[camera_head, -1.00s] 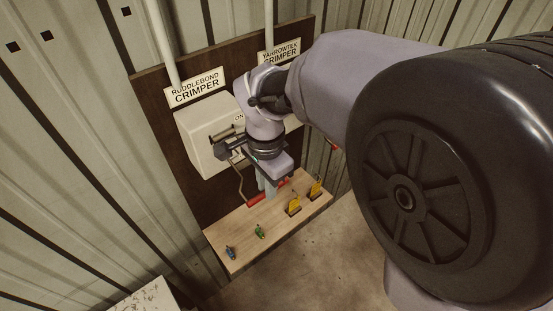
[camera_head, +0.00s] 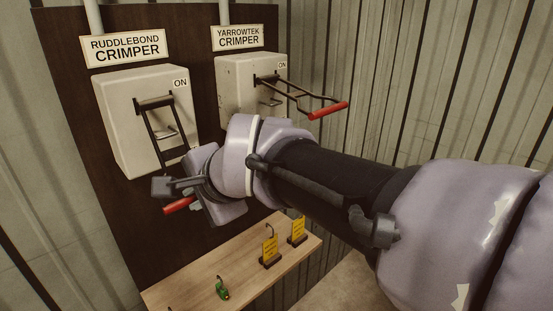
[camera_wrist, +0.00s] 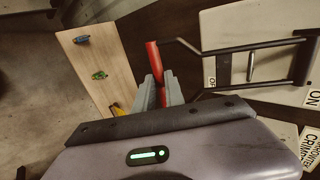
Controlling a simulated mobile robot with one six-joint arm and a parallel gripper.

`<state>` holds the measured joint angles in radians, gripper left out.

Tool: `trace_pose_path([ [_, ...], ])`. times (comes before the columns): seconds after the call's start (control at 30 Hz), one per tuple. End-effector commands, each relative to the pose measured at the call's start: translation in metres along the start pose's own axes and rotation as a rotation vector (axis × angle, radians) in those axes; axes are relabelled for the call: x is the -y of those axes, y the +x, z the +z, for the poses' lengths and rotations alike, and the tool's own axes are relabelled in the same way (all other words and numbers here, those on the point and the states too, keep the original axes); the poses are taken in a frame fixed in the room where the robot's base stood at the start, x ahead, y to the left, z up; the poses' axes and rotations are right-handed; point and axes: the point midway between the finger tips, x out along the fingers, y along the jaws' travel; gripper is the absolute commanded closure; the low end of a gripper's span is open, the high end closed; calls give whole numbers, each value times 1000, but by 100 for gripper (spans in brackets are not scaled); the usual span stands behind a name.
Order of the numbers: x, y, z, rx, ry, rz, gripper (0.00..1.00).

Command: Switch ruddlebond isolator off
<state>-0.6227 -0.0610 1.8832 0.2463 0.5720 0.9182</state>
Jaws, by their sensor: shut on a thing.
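The ruddlebond isolator (camera_head: 118,135) is a pale grey box under the RUDDLEBOND CRIMPER sign (camera_head: 125,46), with an ON label at its upper right. Its black lever frame (camera_head: 181,122) slopes down and outward from the box to a red handle (camera_head: 178,206). In the wrist view my gripper (camera_wrist: 163,90) is shut on this red handle (camera_wrist: 153,60), with a finger on each side.
The yarrowtek isolator (camera_head: 235,85) stands to the right, its red handle (camera_head: 328,110) jutting out above my arm. Below, a wooden shelf (camera_head: 195,285) carries a green padlock (camera_head: 222,290) and yellow tags (camera_head: 270,248); the wrist view also shows a blue padlock (camera_wrist: 82,39).

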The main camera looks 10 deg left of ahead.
Motion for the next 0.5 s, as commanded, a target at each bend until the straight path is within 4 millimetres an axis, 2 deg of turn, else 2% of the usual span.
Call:
trace_pose_path([
  [0.03, -9, 16, 1, 3, 2, -8, 100],
  [0.5, 8, 76, 2, 6, 3, 11, 100],
])
